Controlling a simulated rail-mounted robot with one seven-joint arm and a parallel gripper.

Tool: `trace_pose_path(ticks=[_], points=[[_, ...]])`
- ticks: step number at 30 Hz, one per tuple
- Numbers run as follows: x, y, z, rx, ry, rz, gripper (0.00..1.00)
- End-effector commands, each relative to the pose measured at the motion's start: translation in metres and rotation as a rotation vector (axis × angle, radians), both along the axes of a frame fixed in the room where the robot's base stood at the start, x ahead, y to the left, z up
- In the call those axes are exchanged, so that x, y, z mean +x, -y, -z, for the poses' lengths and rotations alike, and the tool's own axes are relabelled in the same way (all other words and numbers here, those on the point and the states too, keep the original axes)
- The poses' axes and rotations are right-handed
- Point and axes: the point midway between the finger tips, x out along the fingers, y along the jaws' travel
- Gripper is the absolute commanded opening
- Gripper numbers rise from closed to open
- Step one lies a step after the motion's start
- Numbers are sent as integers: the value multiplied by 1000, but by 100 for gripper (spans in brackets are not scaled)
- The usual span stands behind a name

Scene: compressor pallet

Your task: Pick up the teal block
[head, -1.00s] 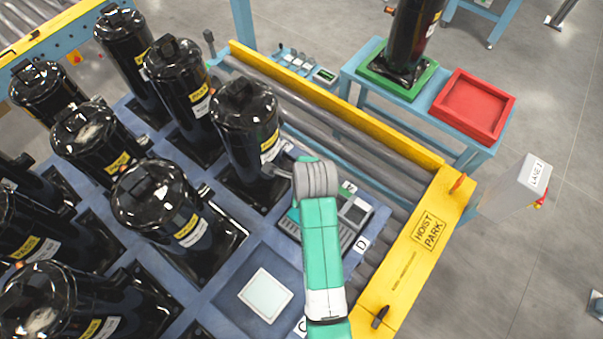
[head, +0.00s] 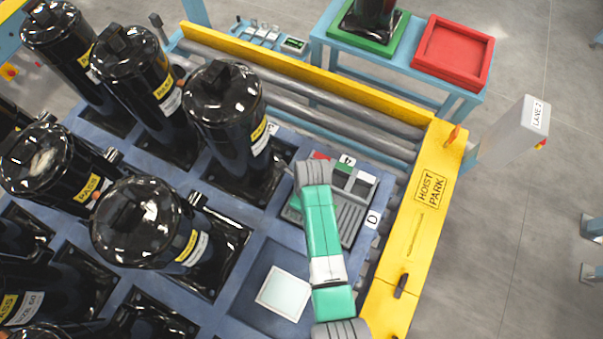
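A small teal patch (head: 296,203) shows at the left edge of my arm, over the grey ribbed tray (head: 350,222) in the pallet cell marked D. It may be the teal block, but my arm covers most of that spot and I cannot tell its shape. My teal and white arm reaches up from the bottom of the head view, and its grey joint ends over this tray. My gripper is hidden below the arm, so its fingers and anything between them do not show.
Several black compressors (head: 228,120) stand on the blue pallet left of my arm. A pale square pad (head: 284,294) lies in a nearby cell. Red, green and grey pieces sit at the tray's far end. A yellow HOIST PARK beam (head: 412,240) borders the right. A red tray (head: 452,52) is behind.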

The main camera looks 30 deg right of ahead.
Motion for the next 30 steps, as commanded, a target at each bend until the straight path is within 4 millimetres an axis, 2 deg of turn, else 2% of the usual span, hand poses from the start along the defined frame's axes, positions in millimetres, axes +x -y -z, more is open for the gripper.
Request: trace_pose_path(ticks=[1, 3, 10, 15, 18, 26, 30], points=[[1, 0, 9, 1, -1, 1, 82], [1, 0, 13, 0, 0, 1, 82], [2, -1, 13, 0, 1, 0, 80], [2, -1, 13, 0, 1, -1, 46], [2, -1, 13, 0, 1, -1, 32], [2, -1, 10, -1, 2, -1, 32], [2, -1, -1, -1, 3, -2, 32]])
